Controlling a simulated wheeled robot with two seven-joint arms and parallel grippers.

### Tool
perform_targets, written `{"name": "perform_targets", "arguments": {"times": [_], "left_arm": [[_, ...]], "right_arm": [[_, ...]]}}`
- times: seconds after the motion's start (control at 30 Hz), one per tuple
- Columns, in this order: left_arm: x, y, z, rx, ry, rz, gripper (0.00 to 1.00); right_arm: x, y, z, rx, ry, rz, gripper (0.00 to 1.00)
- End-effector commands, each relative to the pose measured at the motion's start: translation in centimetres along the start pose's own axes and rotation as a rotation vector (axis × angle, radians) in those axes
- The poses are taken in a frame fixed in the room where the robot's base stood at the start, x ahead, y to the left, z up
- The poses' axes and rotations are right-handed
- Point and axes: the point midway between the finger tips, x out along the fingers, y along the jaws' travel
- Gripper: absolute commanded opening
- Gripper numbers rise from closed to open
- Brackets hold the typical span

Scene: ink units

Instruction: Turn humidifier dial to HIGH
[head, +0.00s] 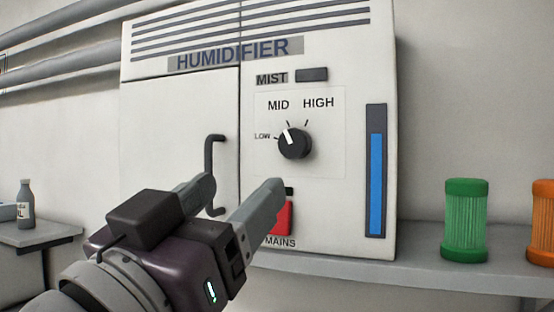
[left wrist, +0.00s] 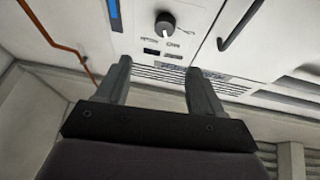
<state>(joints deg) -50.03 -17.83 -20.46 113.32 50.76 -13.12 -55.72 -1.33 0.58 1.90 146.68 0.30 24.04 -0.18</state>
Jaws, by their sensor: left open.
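The humidifier (head: 180,130) is a white cabinet on a grey shelf. Its black round dial (head: 294,144) sits on a panel marked LOW, MID and HIGH. The dial's white pointer mark points up and left, between LOW and MID, nearer MID. My left gripper (head: 241,184) is open and empty, below and left of the dial in the head view, apart from it. In the left wrist view the dial (left wrist: 165,23) shows beyond the two open fingertips (left wrist: 158,66), roughly between their lines. My right gripper is not in view.
A red MAINS switch (head: 284,219) lies below the dial, partly hidden by my left finger. A dark door handle (head: 209,150) stands out left of the dial. Green (head: 466,220) and orange (head: 543,220) ribbed canisters stand to the right. A grey bottle (head: 25,204) is far left.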

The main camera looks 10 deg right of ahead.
Motion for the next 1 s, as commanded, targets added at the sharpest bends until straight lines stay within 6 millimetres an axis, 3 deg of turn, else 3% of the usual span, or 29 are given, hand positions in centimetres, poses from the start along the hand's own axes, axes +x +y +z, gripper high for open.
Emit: {"name": "perform_targets", "arguments": {"times": [0.17, 0.3, 0.5, 0.7, 0.93, 0.97, 1.0], "left_arm": [[2.8, 0.0, 0.3, 0.016, -0.007, 0.001, 0.67], [6.9, 0.1, 0.3, 0.014, -0.008, 0.002, 0.67], [11.0, 0.1, 0.2, 0.013, -0.007, 0.004, 0.67], [12.5, 0.1, 0.4, 0.012, -0.008, 0.004, 0.67], [12.5, 0.1, 0.5, 0.012, -0.008, 0.004, 0.67], [12.5, 0.1, 0.5, 0.012, -0.008, 0.004, 0.64], [12.5, 0.1, 0.5, 0.012, -0.008, 0.004, 0.51]], "right_arm": [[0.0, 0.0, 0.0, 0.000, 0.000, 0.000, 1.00], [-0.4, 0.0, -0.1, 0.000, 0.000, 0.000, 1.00], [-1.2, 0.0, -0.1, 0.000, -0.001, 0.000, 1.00], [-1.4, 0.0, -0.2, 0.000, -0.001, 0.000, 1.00], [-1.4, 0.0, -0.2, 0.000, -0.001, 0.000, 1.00], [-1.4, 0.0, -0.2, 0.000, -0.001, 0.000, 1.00], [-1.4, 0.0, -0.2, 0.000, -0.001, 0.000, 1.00]]}}
